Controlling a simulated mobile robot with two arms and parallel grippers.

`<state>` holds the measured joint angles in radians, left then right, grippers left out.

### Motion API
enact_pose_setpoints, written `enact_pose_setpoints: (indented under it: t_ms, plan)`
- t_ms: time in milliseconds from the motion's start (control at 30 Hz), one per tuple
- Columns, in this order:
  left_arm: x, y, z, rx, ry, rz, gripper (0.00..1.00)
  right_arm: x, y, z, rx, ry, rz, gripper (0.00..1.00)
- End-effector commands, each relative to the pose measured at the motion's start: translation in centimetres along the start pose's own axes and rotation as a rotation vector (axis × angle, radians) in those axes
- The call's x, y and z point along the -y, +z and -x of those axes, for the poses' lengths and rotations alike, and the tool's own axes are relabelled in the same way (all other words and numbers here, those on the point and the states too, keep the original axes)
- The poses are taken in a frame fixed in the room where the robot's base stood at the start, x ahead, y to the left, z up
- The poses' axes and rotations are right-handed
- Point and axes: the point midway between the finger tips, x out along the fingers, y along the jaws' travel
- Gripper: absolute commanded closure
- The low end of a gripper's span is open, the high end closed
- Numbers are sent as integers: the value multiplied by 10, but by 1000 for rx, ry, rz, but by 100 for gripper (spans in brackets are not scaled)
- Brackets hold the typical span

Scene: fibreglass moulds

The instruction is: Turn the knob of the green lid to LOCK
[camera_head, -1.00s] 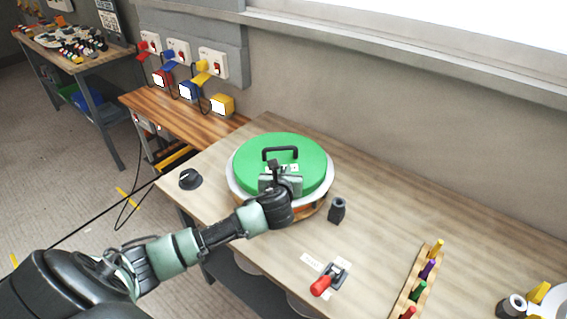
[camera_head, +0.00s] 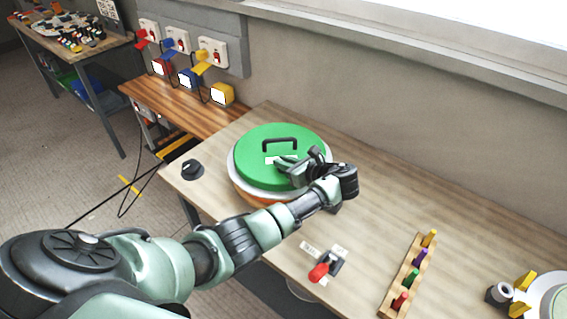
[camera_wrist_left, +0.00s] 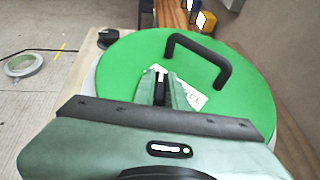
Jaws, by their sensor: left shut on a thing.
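The round green lid (camera_head: 256,170) sits on a round container with a white rim on the wooden table. Its black arched handle (camera_head: 280,142) stands up toward the back, and also shows in the left wrist view (camera_wrist_left: 201,52). A white label (camera_wrist_left: 196,98) lies beside the gripper, partly covered by it. My left gripper (camera_head: 288,168) is over the right front part of the lid, with its fingers shut on the lid's knob. My right gripper is not in view.
A black dial (camera_head: 191,169) sits at the table's left corner.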

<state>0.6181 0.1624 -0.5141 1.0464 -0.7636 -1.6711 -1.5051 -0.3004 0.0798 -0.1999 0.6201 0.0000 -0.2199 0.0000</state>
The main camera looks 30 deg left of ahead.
Motion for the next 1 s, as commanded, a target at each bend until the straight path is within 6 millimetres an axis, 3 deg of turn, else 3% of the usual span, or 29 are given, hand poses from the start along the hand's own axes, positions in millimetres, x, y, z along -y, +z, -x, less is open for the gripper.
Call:
enact_pose_setpoints:
  t_ms: [733,767,833,1000]
  plan:
    - [0,-2,-1,-4,88,35,100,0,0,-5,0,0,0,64]
    - [0,-2,-1,-4,87,35,85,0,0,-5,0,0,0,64]
    - [0,-2,-1,-4,87,35,65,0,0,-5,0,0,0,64]
    - [0,-1,-1,-3,87,35,65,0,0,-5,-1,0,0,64]
